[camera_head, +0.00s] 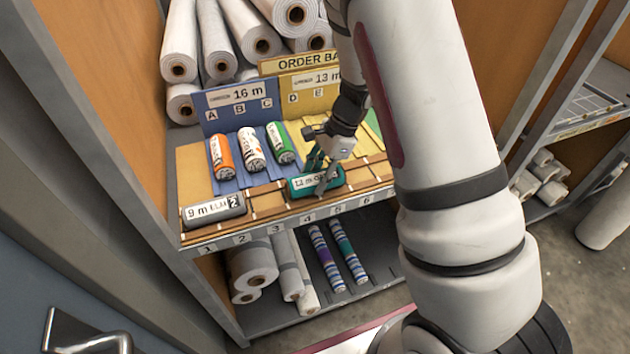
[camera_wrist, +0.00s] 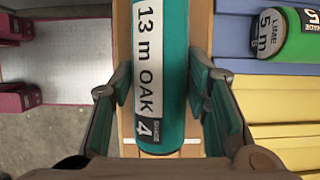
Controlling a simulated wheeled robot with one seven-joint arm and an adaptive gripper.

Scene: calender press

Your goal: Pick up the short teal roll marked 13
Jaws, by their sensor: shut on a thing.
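The short teal roll (camera_head: 301,185) lies along the front ledge of the rack, above the numbers 4 and 5. In the wrist view the teal roll (camera_wrist: 174,45) has a white label reading "13 m OAK" and a dark "SHADE 4" patch. My gripper (camera_head: 325,168) points down over the roll from above. In the wrist view my gripper (camera_wrist: 162,95) has one teal-padded finger on each side of the roll, and it is shut on it. I cannot tell whether the roll still touches the ledge.
A grey roll (camera_head: 214,210) lies at the ledge's left end. The yellow area (camera_wrist: 285,100) beside the gripper is bare. Large white rolls (camera_head: 222,40) fill the back.

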